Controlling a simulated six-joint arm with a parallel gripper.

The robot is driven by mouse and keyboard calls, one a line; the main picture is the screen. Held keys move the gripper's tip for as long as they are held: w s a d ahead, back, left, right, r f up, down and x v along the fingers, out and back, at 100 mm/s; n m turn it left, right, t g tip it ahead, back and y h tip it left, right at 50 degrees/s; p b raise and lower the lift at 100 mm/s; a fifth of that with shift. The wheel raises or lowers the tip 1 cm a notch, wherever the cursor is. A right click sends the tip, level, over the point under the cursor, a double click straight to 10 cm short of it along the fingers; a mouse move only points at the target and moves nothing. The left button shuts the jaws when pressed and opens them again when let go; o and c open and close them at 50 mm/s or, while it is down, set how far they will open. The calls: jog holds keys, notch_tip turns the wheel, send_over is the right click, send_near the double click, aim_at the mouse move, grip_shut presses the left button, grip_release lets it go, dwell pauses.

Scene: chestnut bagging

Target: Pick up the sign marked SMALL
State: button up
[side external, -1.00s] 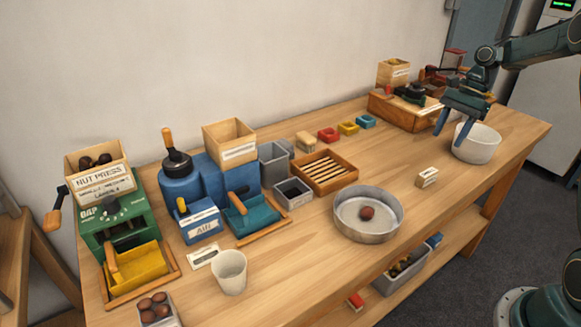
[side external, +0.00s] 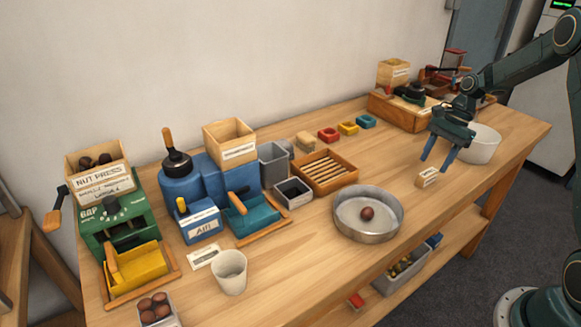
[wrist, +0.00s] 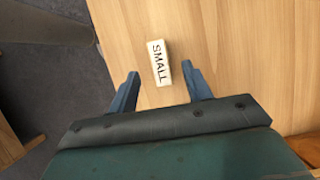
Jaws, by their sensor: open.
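The sign marked SMALL (side external: 428,178) is a small wooden block with a white label, standing on the right part of the table. In the wrist view the sign (wrist: 159,63) shows its black lettering, and it lies ahead of and between the lines of the two blue fingers. My gripper (side external: 436,165) is open and empty, above the table just over and beside the sign. In the wrist view my gripper (wrist: 160,80) has its fingers spread wider than the sign. I cannot tell the exact height gap between fingertips and sign.
A white bowl (side external: 484,146) stands just behind my gripper. A round metal pan (side external: 352,230) with one chestnut (side external: 367,214) is to the left of the sign. A slatted wooden tray (side external: 345,180) and small coloured trays (side external: 348,128) sit farther back.

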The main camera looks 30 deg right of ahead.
aim_at(428, 172)
jog(key=shift+x, duration=2.4)
jog(key=c, duration=1.1)
jog(key=shift+o, duration=0.2)
jog(key=shift+r, duration=0.1)
notch_tip(428, 172, up, 20)
